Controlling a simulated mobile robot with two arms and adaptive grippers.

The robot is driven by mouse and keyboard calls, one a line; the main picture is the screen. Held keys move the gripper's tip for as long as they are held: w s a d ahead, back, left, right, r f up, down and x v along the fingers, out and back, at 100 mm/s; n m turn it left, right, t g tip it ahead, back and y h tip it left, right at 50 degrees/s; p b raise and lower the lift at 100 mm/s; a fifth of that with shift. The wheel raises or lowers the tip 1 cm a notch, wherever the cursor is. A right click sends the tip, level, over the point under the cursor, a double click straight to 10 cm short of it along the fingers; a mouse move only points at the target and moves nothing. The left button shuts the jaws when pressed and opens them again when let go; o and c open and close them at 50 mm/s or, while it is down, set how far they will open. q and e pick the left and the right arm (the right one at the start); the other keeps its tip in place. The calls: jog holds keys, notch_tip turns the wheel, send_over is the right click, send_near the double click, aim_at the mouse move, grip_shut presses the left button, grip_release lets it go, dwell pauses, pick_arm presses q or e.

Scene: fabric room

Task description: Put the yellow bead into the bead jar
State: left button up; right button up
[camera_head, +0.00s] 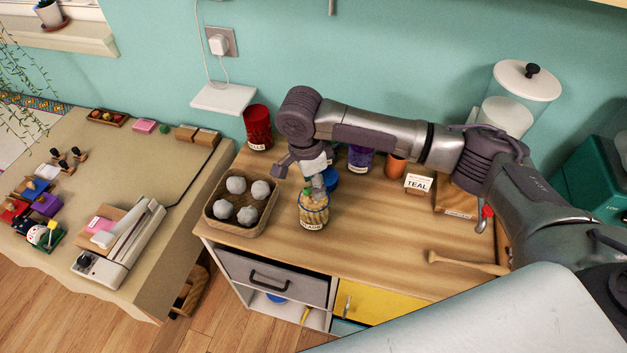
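A jar (314,213) with a white label, probably the bead jar, stands on the wooden cabinet top and holds pale yellow pieces. The label is too small to read surely. My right arm comes in from the right and my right gripper (314,184) points down directly over the jar's mouth. Its fingers are small and partly hidden, so I cannot tell if they are open or shut. A small green spot shows at the jar's rim beside the fingers. I cannot make out a separate yellow bead. My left gripper is not in view.
A basket (212,216) with several grey balls stands left of the jar. The cabinet top's front middle is clear.

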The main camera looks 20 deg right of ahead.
notch_tip(320, 180, up, 12)
jog(key=a, duration=0.1)
jog(key=shift+a, duration=0.25)
jog(key=shift+s+f, duration=0.1)
jog(key=shift+s, duration=0.05)
dwell(0.6)
